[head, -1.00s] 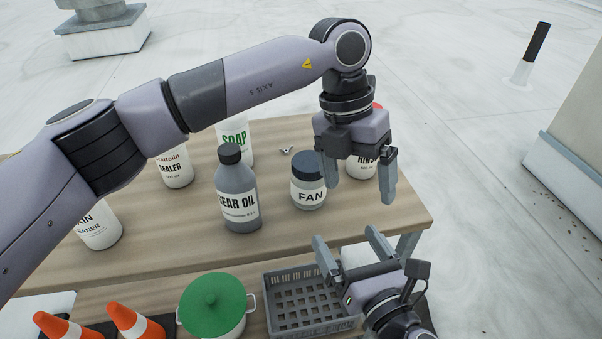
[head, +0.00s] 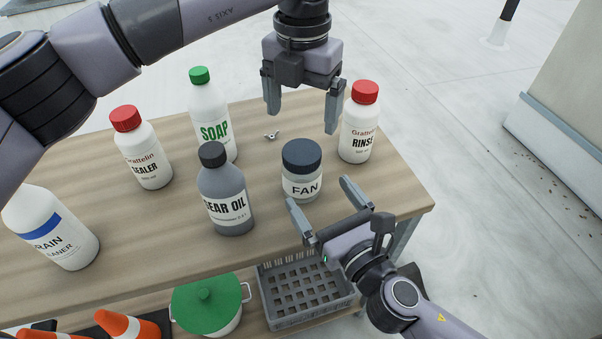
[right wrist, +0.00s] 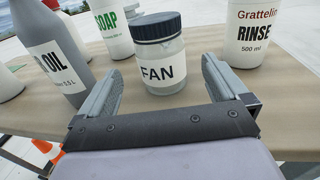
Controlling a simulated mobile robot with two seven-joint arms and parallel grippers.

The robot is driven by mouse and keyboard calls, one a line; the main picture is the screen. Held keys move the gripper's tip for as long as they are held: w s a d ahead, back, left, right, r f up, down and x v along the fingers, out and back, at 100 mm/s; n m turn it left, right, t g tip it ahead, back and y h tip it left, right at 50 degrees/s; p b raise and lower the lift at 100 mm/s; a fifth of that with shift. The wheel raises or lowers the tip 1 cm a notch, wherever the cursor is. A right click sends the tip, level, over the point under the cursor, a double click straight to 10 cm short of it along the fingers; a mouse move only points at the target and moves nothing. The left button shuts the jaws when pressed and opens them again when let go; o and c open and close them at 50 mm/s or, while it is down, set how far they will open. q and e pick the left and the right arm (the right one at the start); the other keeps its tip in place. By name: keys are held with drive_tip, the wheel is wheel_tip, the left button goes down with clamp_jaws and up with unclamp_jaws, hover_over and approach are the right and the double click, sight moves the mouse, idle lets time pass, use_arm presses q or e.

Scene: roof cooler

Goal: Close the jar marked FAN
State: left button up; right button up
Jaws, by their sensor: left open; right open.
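The jar marked FAN (head: 301,170) is a clear jar with a dark blue-grey lid (head: 302,154) resting on its top. It stands upright on the wooden table, and the right wrist view shows it ahead between my right fingers (right wrist: 160,72). I cannot tell how tightly the lid sits. My right gripper (head: 321,207) is open and empty at the table's front edge, its fingers pointing at the jar and apart from it. My left gripper (head: 302,117) is open and empty, pointing down, above and behind the jar.
A gear oil bottle (head: 226,190) stands left of the jar, a rinse bottle (head: 359,125) to the right, and soap (head: 210,118), sealer (head: 142,150) and drain cleaner (head: 50,228) bottles farther left. A small metal piece (head: 271,135) lies behind. A grey crate (head: 300,322) sits below.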

sight(311, 183)
drive_tip(key=shift+x, duration=3.6)
drive_tip(key=shift+c, duration=0.3)
clamp_jaws()
use_arm(q)
drive_tip(key=shift+f, duration=0.1)
drive_tip(key=shift+f, duration=3.95)
drive_tip(key=shift+c, duration=0.2)
